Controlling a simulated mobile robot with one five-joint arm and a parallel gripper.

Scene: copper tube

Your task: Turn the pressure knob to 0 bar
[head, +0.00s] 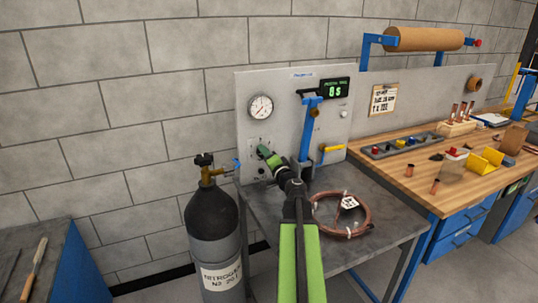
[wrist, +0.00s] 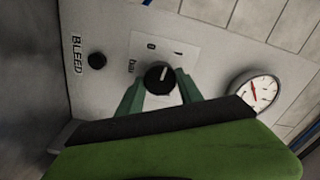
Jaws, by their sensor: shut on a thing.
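The pressure knob (wrist: 160,76) is a small round black knob with a white pointer line, on the grey panel (head: 328,128). In the head view my gripper (head: 266,154) is at the panel's lower left and covers the knob. A dial gauge (head: 260,107) with a red needle sits above; it also shows in the wrist view (wrist: 255,92).
A black button (wrist: 97,60) marked BLEED is beside the knob. A green digital display (head: 335,89) tops the panel. A nitrogen cylinder (head: 212,225) stands left of the grey bench (head: 385,222), where a copper coil (head: 318,219) lies. A yellow-handled valve (head: 332,148) is to the right.

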